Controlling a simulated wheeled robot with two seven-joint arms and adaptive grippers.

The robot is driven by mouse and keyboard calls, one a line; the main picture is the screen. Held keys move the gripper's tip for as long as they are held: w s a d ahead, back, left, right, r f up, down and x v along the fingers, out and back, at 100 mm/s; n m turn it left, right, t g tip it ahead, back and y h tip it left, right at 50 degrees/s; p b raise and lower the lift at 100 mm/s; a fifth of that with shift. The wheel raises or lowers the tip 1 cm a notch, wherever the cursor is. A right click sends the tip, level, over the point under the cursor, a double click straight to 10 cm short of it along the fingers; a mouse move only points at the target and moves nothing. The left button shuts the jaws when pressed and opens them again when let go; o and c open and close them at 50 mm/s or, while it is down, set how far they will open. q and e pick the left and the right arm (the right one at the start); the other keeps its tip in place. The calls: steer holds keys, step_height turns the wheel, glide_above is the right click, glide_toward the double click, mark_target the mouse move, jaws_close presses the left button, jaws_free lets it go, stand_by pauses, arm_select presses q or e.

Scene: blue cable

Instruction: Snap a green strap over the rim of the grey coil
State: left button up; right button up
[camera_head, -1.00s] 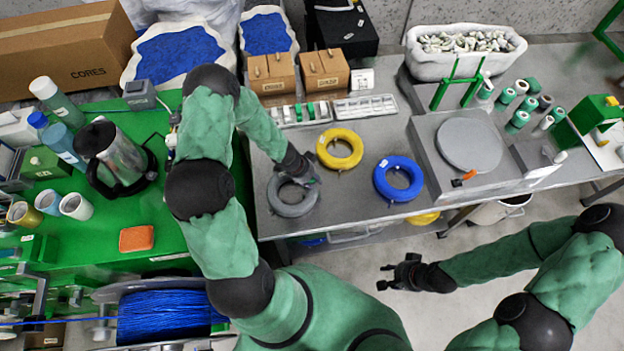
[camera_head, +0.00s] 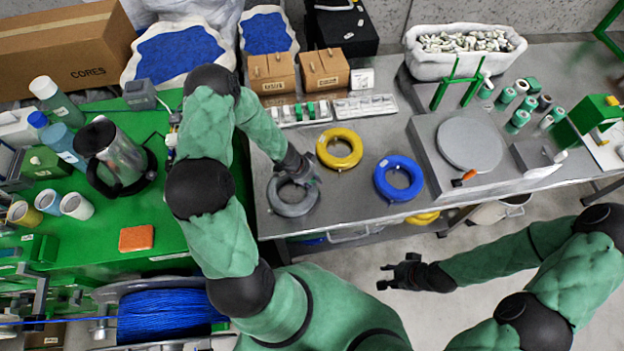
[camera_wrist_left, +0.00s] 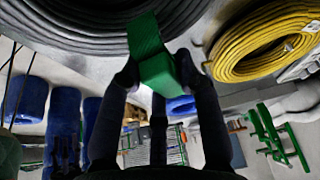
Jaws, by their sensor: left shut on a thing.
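The grey coil (camera_head: 293,197) lies flat near the left end of the metal bench. My left gripper (camera_head: 304,174) is over the coil's upper right rim. In the left wrist view my left gripper (camera_wrist_left: 160,75) is shut on a green strap (camera_wrist_left: 152,55), and the grey coil (camera_wrist_left: 90,35) fills the top left. The strap overlaps the coil's rim in that view; I cannot tell whether it is seated. More green straps (camera_head: 311,110) stand in the tray behind. My right gripper (camera_head: 392,275) hangs with fingers apart and empty, in front of the bench.
A yellow coil (camera_head: 339,148) lies close by, just right of my left gripper, and a blue coil (camera_head: 398,179) further right. A parts tray (camera_head: 277,115) and two brown boxes (camera_head: 323,69) stand behind. A round grey plate (camera_head: 469,144) stands to the right.

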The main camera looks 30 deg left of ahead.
arm_select(q)
steer(key=shift+f+b, duration=0.35)
steer(key=shift+f, duration=0.15)
steer(key=shift+r, duration=0.15)
steer(key=shift+r+p, duration=0.3)
steer(key=shift+p, duration=0.25)
steer(key=shift+r+p, duration=0.15)
steer(key=shift+p, duration=0.15)
stand_by(0.7)
steer(key=shift+f+b, duration=0.45)
steer(key=shift+f, duration=0.05)
steer(key=shift+f, duration=0.15)
steer(key=shift+r, duration=0.3)
steer(key=shift+r+p, duration=0.3)
steer(key=shift+p, duration=0.25)
